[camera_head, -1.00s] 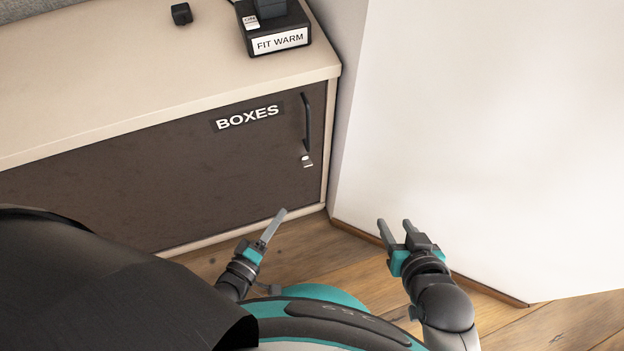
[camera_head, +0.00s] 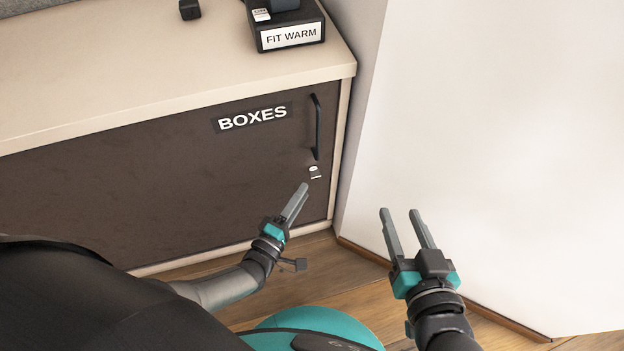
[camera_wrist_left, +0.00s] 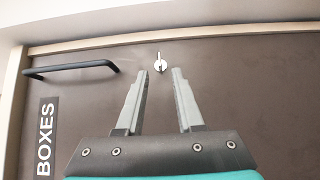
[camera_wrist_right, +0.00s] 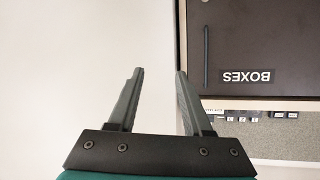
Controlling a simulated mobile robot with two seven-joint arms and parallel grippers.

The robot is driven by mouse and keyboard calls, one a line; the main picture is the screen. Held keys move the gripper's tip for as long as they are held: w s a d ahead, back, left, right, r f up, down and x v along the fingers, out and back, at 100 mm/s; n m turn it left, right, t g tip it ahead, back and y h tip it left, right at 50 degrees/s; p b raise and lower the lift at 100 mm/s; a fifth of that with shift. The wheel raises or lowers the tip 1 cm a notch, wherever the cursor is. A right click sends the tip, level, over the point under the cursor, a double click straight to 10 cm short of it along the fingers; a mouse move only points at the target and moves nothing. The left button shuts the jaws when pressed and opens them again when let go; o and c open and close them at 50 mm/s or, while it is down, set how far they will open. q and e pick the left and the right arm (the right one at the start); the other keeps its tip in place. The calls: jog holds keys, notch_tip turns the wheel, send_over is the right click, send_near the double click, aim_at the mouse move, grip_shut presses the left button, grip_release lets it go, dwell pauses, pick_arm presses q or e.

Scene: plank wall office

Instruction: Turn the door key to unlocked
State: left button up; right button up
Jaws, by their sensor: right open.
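A small silver key (camera_head: 315,172) sits in the lock on the dark cabinet door (camera_head: 150,190), below the black handle (camera_head: 317,127). In the left wrist view the key (camera_wrist_left: 160,63) shows just beyond and between the fingertips. My left gripper (camera_head: 299,190) is open, with its fingers pointing at the lock; in the left wrist view its jaws (camera_wrist_left: 159,75) are apart and empty. My right gripper (camera_head: 400,216) is open and empty in front of the white wall, right of the cabinet. Its spread jaws also show in the right wrist view (camera_wrist_right: 160,75).
A BOXES label (camera_head: 252,117) is on the door. The white wall (camera_head: 480,150) closes off the right side.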

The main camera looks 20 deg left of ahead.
aim_at(315, 173)
pick_arm(q)
jog(key=shift+w+d+b, duration=0.2)
jog(key=shift+w+b, duration=0.05)
jog(key=shift+w, duration=0.7)
jog(key=shift+w+d+b, duration=0.2)
jog(key=shift+w+b, duration=0.05)
jog(key=shift+w, duration=0.75)
jog(key=shift+w+d+b, duration=0.2)
jog(key=shift+w+b, duration=0.05)
jog(key=shift+w, duration=0.7)
pick_arm(e)
jog(key=shift+s+a+r+m+t+y, duration=0.25)
jog(key=shift+a+r+t, duration=0.2)
jog(key=shift+t, duration=0.3)
jog(key=shift+s+a+r+m+t+y, duration=0.15)
jog(key=shift+s+a+r+t+y, duration=0.3)
jog(key=shift+t, duration=0.3)
jog(key=shift+w+d, duration=0.1)
pick_arm(q)
grip_shut()
